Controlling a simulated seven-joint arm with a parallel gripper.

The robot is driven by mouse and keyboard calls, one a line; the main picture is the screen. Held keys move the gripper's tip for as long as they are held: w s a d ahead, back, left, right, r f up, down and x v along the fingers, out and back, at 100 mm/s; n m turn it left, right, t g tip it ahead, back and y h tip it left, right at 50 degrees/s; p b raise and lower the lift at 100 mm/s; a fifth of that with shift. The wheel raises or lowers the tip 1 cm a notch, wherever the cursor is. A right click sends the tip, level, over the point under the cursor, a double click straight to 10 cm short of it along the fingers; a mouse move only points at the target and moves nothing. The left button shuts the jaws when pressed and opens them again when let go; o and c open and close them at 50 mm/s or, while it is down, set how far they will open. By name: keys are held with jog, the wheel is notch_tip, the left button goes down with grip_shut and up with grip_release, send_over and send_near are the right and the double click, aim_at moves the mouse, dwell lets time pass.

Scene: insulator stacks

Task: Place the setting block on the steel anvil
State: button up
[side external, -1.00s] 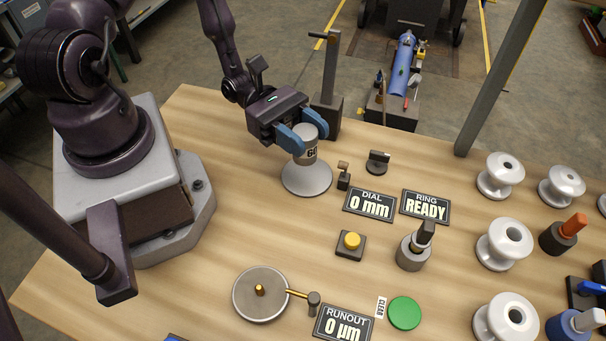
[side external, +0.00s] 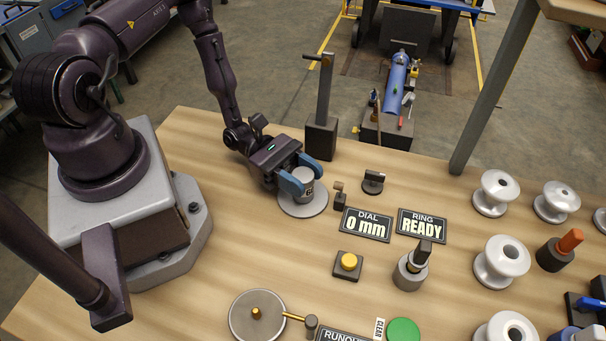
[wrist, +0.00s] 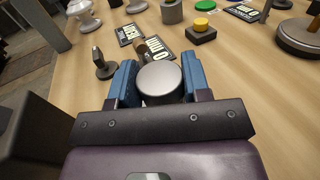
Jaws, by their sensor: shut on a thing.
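The setting block (side external: 303,183) is a short grey cylinder with a dark-lettered label. It is held upright between the blue fingers of my gripper (side external: 298,182), which is shut on it. The steel anvil (side external: 306,211) is a flat, round, light grey plate on the bench under my gripper. In the side view the block is over the anvil, and its lower end appears at or very near the plate; whether they touch cannot be told. In the wrist view the block's round top (wrist: 160,80) shows between the fingertips (wrist: 159,82), and the anvil is hidden.
A dark post stand (side external: 321,135) is just behind my gripper. A small dial piece (side external: 340,197), the "DIAL 0 mm" plate (side external: 366,225) and the "RING READY" plate (side external: 422,227) lie to the right. White insulators (side external: 501,262) stand farther right.

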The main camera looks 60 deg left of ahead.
jog(key=o, duration=1.2)
jog(key=shift+f, duration=0.1)
